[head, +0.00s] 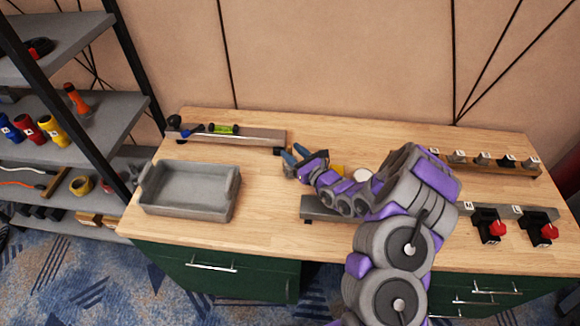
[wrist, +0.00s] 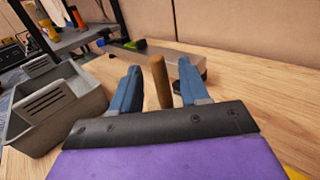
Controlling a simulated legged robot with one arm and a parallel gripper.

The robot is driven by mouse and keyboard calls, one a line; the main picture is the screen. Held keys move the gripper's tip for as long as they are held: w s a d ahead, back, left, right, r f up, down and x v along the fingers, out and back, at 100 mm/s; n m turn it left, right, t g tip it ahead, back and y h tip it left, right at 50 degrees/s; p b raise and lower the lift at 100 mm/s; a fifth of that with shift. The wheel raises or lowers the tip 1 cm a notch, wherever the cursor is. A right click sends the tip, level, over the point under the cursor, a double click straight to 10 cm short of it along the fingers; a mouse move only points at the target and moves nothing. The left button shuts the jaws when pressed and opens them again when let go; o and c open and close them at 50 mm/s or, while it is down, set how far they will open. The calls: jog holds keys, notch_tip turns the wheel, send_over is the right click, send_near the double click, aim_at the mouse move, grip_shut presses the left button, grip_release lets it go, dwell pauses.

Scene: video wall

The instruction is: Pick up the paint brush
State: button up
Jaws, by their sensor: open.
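In the wrist view a brown wooden handle (wrist: 161,82) stands between the two blue fingers of my gripper (wrist: 159,72). It looks like the paint brush's handle, but no bristles show and its lower end is hidden by the gripper's body. Gaps show on both sides of it, so the fingers are open around it and apart from it. In the head view my gripper (head: 293,160) is low over the middle of the wooden table, right of the grey tray. I cannot make out the brush there.
The grey tray (head: 187,211) stands left on the table (head: 265,215). A rear rail (head: 255,136) holds a green cylinder (head: 224,129). Another rail (head: 317,208) lies partly behind my arm. Black-and-red devices (head: 490,228) stand at the right. A shelf unit (head: 100,128) is at the left.

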jog(key=shift+x, duration=1.15)
grip_shut()
